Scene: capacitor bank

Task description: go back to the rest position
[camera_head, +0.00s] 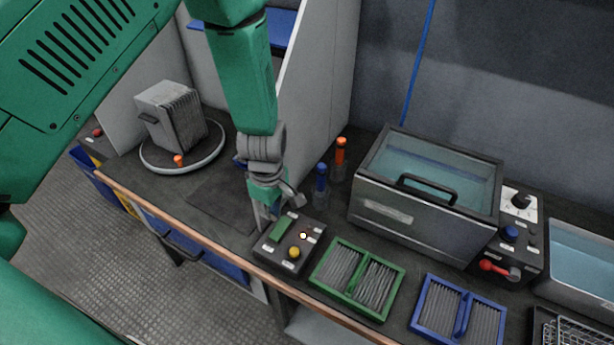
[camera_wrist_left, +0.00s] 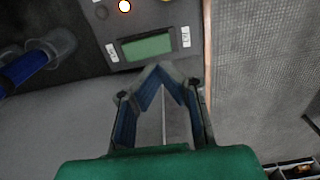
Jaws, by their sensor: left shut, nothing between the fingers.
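My left gripper (camera_head: 268,224) points down at the left edge of a dark control box (camera_head: 278,258) on the bench. In the left wrist view, the fingers of this gripper (camera_wrist_left: 160,70) come together at the tips with nothing between them. The tips are close to the box's green display (camera_wrist_left: 147,47); I cannot tell whether they touch the box. A lit white button (camera_head: 303,236) and a yellow button (camera_head: 294,252) show on the box. My right gripper is not in view.
A green tray (camera_head: 313,279) and a blue tray (camera_head: 415,321) lie to the right, before a lidded glass-topped tank (camera_head: 415,225). A grey finned block (camera_head: 170,118) sits on a round plate at left.

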